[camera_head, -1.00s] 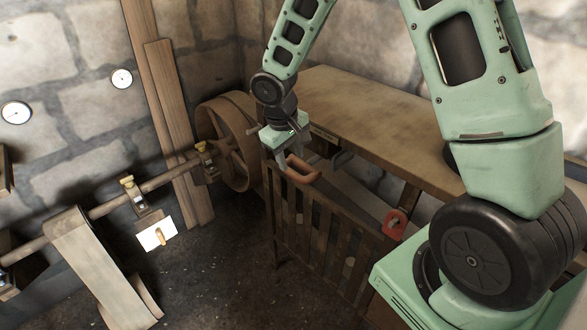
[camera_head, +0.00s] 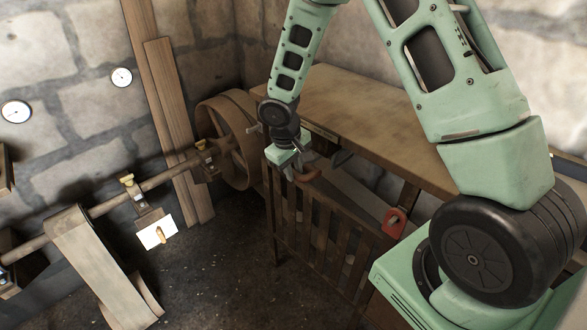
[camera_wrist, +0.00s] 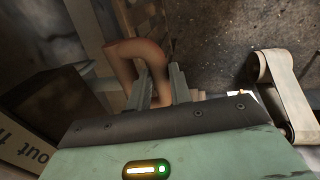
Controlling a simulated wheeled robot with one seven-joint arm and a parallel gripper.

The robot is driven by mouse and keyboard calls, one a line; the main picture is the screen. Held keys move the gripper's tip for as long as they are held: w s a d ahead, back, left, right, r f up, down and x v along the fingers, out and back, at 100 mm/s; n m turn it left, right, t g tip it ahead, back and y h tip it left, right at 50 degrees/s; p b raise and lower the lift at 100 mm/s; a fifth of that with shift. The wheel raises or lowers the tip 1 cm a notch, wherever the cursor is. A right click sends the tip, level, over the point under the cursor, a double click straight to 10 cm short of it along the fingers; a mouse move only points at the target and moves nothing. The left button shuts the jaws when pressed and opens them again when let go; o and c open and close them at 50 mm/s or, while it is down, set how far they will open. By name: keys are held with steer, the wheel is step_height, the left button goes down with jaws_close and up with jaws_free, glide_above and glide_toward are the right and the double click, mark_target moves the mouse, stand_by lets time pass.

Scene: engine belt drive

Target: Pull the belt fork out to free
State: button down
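An orange-brown bent handle (camera_head: 308,175), which looks like the belt fork's grip, stands at the top front of the slatted wooden guard. The wrist view shows it as a bent bar (camera_wrist: 128,50). My gripper (camera_head: 303,166) is at this handle in the head view. In the wrist view my two fingers (camera_wrist: 160,80) lie on either side of the handle's right leg, close against it. I cannot tell whether they press on it. The fork's far end is hidden.
A slatted guard (camera_head: 297,217) stands before a wooden bench (camera_head: 350,100). A large pulley (camera_head: 228,140) and a shaft (camera_head: 110,204) with a belt (camera_head: 88,262) are left. A red-orange part (camera_head: 394,222) sits right. Dark floor is clear in the middle.

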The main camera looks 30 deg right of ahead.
steer(key=s+a+b, duration=0.2)
steer(key=a+b, duration=0.1)
steer(key=a, duration=0.6)
steer(key=shift+a, duration=0.4)
steer(key=c, duration=1.3)
jaws_free()
steer(key=shift+a, duration=0.15)
steer(key=shift+r, duration=0.15)
steer(key=a+r, duration=0.1)
steer(key=r, duration=0.4)
steer(key=a+r, duration=0.1)
steer(key=r, duration=0.5)
steer(key=a+r+b, duration=0.1)
steer(key=r, duration=0.5)
steer(key=shift+s+a, duration=0.1)
steer(key=shift+s, duration=0.2)
steer(key=shift+f, duration=0.1)
